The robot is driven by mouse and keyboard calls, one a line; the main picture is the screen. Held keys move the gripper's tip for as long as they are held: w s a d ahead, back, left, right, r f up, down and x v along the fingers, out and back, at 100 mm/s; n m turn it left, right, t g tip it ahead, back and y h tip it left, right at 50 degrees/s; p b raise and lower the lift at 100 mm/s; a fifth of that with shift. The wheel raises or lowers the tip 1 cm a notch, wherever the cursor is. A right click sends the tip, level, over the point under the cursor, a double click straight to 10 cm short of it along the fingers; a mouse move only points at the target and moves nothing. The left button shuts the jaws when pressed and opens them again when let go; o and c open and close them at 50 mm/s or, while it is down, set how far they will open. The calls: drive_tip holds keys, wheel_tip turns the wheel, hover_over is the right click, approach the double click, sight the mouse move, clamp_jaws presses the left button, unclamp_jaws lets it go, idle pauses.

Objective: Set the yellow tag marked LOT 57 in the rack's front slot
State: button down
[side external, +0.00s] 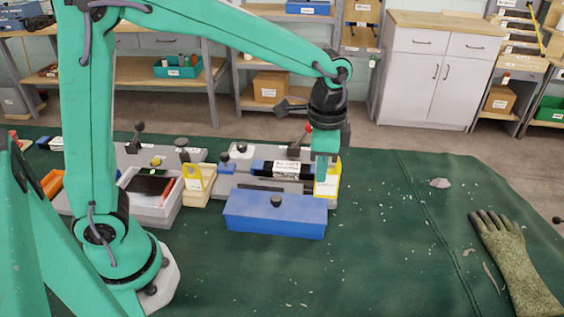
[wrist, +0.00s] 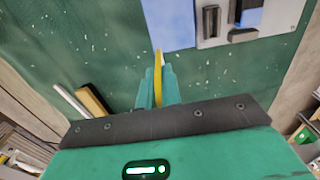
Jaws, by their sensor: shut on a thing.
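My gripper (side external: 326,163) is shut on a yellow tag (side external: 328,186) with a white label, held upright at the right end of the grey fixture. The label is too small to read. In the wrist view the held tag (wrist: 158,78) shows edge-on as a thin yellow strip between the green fingertips (wrist: 157,90). Another yellow tag (side external: 195,183) with a white label stands in a small pale wooden rack (side external: 196,200) left of the fixture. Its writing is also unreadable, and I cannot make out the rack's slots.
A blue block (side external: 275,215) with a dark knob lies in front of the grey fixture (side external: 230,185). A grey tray (side external: 150,205) stands left of the rack. A glove (side external: 515,265) lies at the right. The green mat (side external: 390,230) between block and glove is mostly clear.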

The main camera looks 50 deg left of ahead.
drive_tip(key=s+a+f, duration=0.1)
drive_tip(key=a, duration=1.9)
drive_tip(key=s+a+f, duration=0.1)
drive_tip(key=s+a, duration=0.9)
drive_tip(key=a, duration=0.5)
drive_tip(key=shift+s+a, duration=0.15)
drive_tip(key=shift+a, duration=0.2)
drive_tip(key=shift+f, duration=0.15)
drive_tip(key=shift+f, duration=2.75)
drive_tip(key=shift+f, duration=1.8)
